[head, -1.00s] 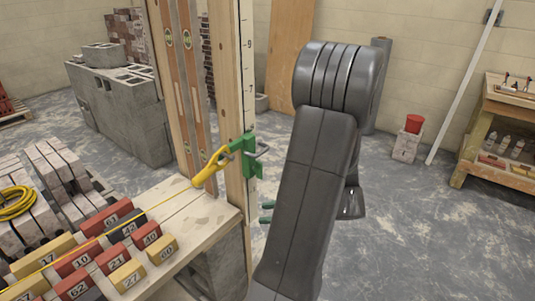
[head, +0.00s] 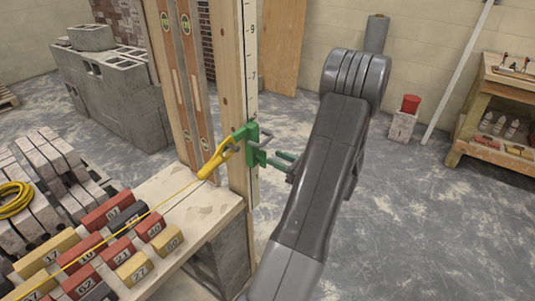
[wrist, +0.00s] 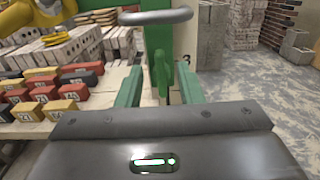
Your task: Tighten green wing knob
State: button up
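A green clamp (head: 251,139) is fixed on the upright wooden post, with a grey bar sticking out to the right. In the wrist view, a slim green wing knob (wrist: 160,74) stands upright near the centre, below the grey bar (wrist: 155,17). My gripper (head: 285,157) has green fingers and points left at the clamp. In the wrist view my gripper (wrist: 160,92) is open, with one finger on each side of the knob and visible gaps between. I cannot tell how deep the knob sits between the fingertips. In the head view, the knob is hard to separate from the fingers.
The wooden post (head: 233,100) carries a ruled scale. A yellow tool (head: 217,158) with a taut yellow line hangs at the post's left. A bench (head: 195,215) holds numbered blocks (head: 134,267).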

aim_at(266, 154)
jog(key=shift+x, duration=2.35)
grip_shut()
